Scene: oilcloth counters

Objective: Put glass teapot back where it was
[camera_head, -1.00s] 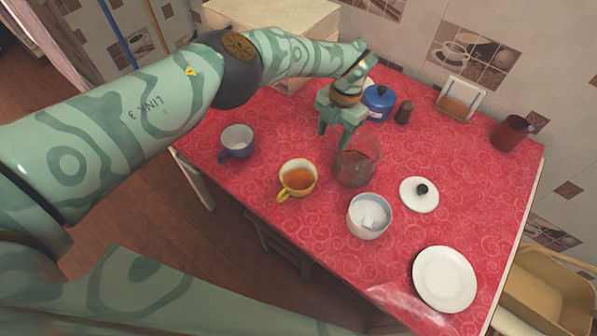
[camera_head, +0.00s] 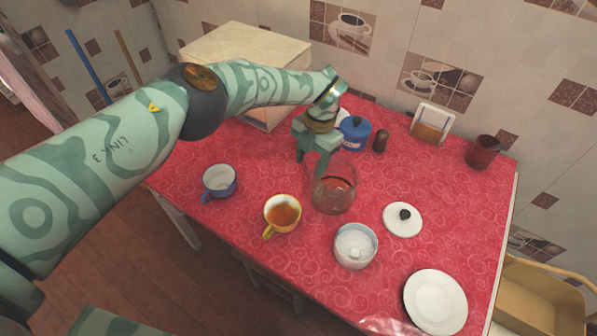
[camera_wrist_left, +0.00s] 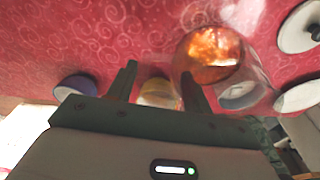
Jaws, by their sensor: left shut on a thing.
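The glass teapot (camera_head: 333,193) is clear and round, with reddish-brown liquid inside. It is near the middle of the red table, behind the yellow cup and the white bowl. In the left wrist view the teapot (camera_wrist_left: 212,52) is beside the right finger. My left gripper (camera_head: 314,163) comes down from above at the teapot's left side and is shut on it. The fingers also show in the left wrist view (camera_wrist_left: 160,82). The exact grip point is hidden, and I cannot tell whether the base touches the cloth. My right gripper is out of view.
A yellow cup of tea (camera_head: 282,214), a blue cup (camera_head: 219,182), a white bowl (camera_head: 355,246), a white lid (camera_head: 403,219) and a plate (camera_head: 435,302) are in front and around. A blue pot (camera_head: 354,133) and a brown shaker (camera_head: 381,141) stand behind. Clear cloth is at right.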

